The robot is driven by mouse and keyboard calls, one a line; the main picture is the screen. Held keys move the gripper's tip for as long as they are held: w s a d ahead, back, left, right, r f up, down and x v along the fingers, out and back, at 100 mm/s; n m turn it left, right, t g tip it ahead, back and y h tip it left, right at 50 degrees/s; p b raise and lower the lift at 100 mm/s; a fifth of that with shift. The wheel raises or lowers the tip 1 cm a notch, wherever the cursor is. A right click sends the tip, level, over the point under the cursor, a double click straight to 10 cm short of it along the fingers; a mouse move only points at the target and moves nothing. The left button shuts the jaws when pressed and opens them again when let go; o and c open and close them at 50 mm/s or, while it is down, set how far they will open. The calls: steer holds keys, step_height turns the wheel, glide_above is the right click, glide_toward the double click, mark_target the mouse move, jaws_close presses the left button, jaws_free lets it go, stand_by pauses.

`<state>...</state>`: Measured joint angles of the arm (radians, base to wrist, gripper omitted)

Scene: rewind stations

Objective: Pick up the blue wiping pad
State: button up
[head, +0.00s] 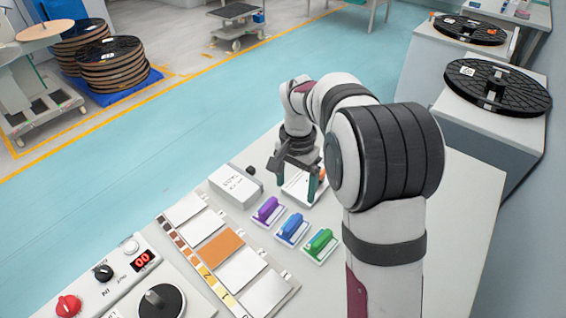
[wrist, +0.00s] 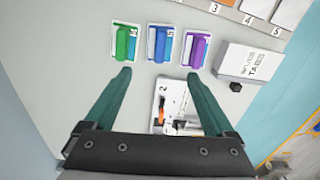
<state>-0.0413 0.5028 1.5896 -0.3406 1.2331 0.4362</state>
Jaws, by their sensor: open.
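The blue wiping pad (head: 291,228) lies in a small white tray on the table, between the purple pad (head: 268,209) and the green pad (head: 320,243). In the wrist view the blue pad (wrist: 160,44) is at the upper middle, with the green pad (wrist: 124,42) to its left and the purple pad (wrist: 196,49) to its right. My gripper (head: 295,178) is open and empty, above the table behind the pads. In the wrist view its two fingers (wrist: 159,73) point toward the pads, apart from the blue one.
A white box (head: 236,185) stands left of the pads. A white holder with an orange part (wrist: 170,104) lies under my gripper. Numbered sample plates (head: 222,247) lie in front. A control panel with a red button (head: 68,305) is at the lower left. Black reels (head: 497,86) stand right.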

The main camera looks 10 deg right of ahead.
mark_target(293, 222)
step_height(293, 222, down, 16)
steer(key=shift+r, duration=0.15)
steer(key=c, duration=1)
